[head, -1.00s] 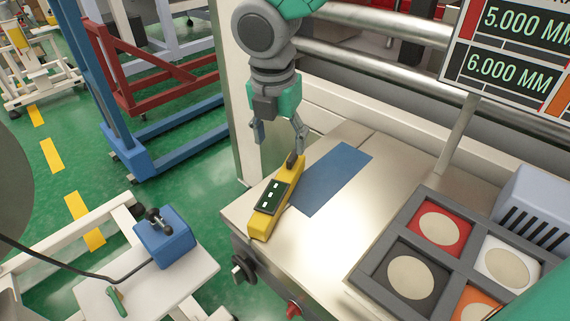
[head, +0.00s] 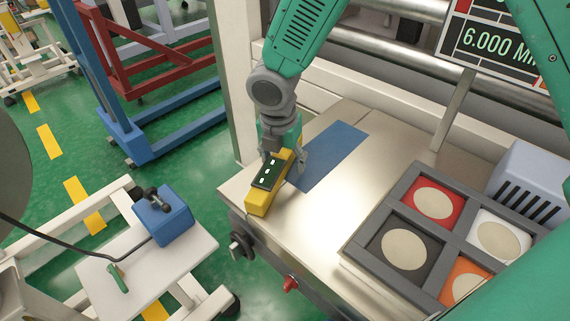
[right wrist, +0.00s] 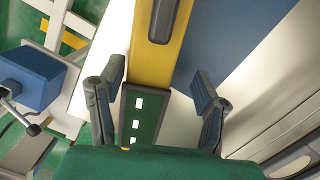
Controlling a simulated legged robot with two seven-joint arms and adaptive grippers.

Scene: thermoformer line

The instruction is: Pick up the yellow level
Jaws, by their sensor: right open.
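The yellow level (head: 259,203), with a dark green panel and white marks, lies on the metal table by its left edge. It also shows in the right wrist view (right wrist: 150,62), where a dark grip piece sits on its yellow body. My right gripper (head: 284,165) is open over the level, with one finger on each side of it. In the right wrist view the open fingers (right wrist: 160,95) flank the level, with a gap at the right finger. Whether either finger touches it I cannot tell. My left gripper is not in view.
A blue mat (head: 333,157) lies right of the level. A grey tray (head: 366,213) with coloured compartments stands at the right, beside a pale vented box (head: 525,180). A metal post (head: 453,110) rises behind. A white cart (head: 120,270) carries a blue block (head: 165,222).

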